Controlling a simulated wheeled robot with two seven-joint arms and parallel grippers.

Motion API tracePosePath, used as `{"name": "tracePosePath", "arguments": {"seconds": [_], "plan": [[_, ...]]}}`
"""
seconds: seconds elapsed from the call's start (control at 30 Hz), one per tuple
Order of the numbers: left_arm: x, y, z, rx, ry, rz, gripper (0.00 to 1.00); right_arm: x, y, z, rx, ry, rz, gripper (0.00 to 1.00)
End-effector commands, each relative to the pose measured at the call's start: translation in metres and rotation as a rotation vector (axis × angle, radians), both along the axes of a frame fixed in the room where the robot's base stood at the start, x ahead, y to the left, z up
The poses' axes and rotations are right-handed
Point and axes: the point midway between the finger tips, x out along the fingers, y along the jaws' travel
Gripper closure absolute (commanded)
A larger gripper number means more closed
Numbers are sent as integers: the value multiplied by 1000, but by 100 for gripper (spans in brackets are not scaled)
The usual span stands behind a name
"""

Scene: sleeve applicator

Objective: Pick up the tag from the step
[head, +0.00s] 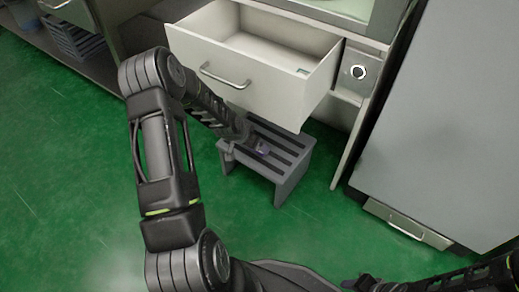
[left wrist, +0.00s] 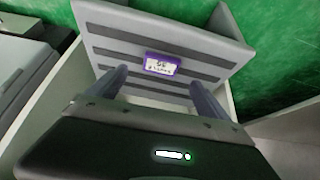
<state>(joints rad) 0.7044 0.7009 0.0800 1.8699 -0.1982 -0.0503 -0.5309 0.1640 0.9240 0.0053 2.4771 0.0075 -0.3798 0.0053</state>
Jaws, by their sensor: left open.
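The tag (left wrist: 161,64) is a small purple-edged card with a white face and dark print. It lies on the slatted top of the grey step (left wrist: 110,25). In the head view the tag (head: 263,149) shows as a small purplish patch on the step (head: 292,176), right beside my left gripper (head: 250,143). In the left wrist view my left gripper (left wrist: 159,80) is open, and the tag shows between and just beyond its two fingertips. Nothing is held. Part of my right arm shows at the lower right edge of the head view; its jaws cannot be made out.
A large grey cabinet (head: 435,130) stands at the right. A dark slatted crate (head: 72,38) sits on a low shelf at the upper left. The green floor (head: 70,170) is clear.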

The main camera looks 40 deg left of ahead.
Motion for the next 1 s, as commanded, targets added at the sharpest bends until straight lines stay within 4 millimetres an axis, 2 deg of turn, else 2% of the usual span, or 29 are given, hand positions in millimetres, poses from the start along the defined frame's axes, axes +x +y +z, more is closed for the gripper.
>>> {"name": "tracePosePath", "arguments": {"seconds": [0.03, 0.1, 0.43, 0.77, 1.0], "plan": [[3, 0, -8, 0, 0, -1, 10, 0, 0, -5, 0, -1, 0, 64], [5, 0, -11, 0, 0, -1, 10, 1, 0, -6, 0, -2, -1, 64], [7, 0, -13, 0, 0, 0, 10, 1, 0, -7, -1, -3, -1, 64], [27, 1, -52, -1, 0, 0, 10, 4, 1, -33, -2, -11, -6, 64], [31, 2, -56, 0, 0, 0, 10, 5, 1, -34, -3, -15, -8, 64]]}}
